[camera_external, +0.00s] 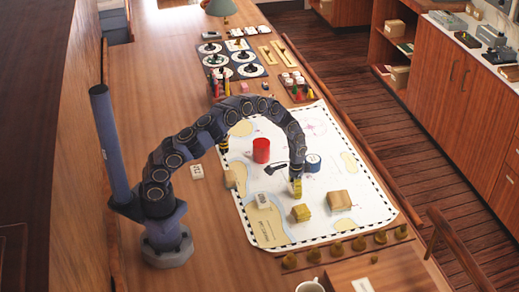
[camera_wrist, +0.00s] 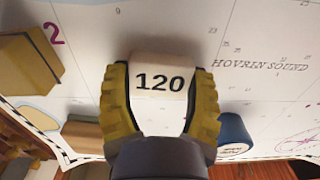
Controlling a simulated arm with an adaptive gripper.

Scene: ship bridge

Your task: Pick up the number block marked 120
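The number block marked 120 (camera_wrist: 162,82) is white with black digits and sits between the two yellow fingers of my gripper (camera_wrist: 160,100) in the wrist view. Both fingers press against its sides, so my gripper is shut on it. In the external view my gripper (camera_external: 296,187) points down over the right part of the chart (camera_external: 355,215), and the block there is mostly hidden by the fingers. I cannot tell whether the block is clear of the chart.
A tan block (camera_external: 301,213) and a larger one (camera_external: 339,200) lie close to my gripper. A blue round container (camera_external: 313,162), a red cylinder (camera_external: 261,150) and a black tool (camera_external: 275,169) are behind it. A small white block (camera_external: 197,171) lies on the table.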

